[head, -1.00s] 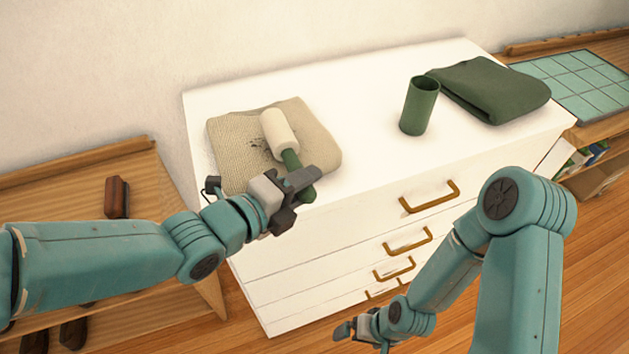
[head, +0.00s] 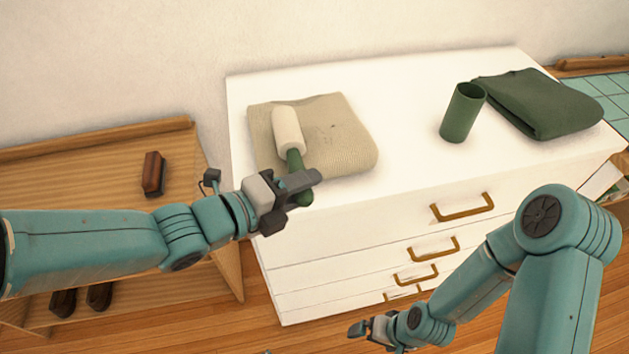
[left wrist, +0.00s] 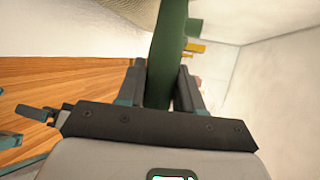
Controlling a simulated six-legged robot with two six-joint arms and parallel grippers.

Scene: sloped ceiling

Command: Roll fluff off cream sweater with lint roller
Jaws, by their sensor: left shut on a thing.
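The cream sweater (head: 345,140) lies folded on the white dresser top, toward its left end. A small dark speck of fluff (head: 333,126) shows on it, right of the roller. The lint roller has a white head (head: 287,131) resting on or just over the sweater's left part, and a green handle (head: 295,162) pointing toward me. My left gripper (head: 300,186) is shut on the handle at the sweater's front edge. The left wrist view shows the green handle (left wrist: 168,50) between both fingers. My right gripper (head: 362,330) hangs low before the drawers, too small to read.
A green cylinder (head: 463,113) and a folded dark green cloth (head: 535,103) stand on the dresser's right part. The white top (head: 410,100) between sweater and cylinder is clear. A wooden bench (head: 100,180) with a brush (head: 153,174) is at left.

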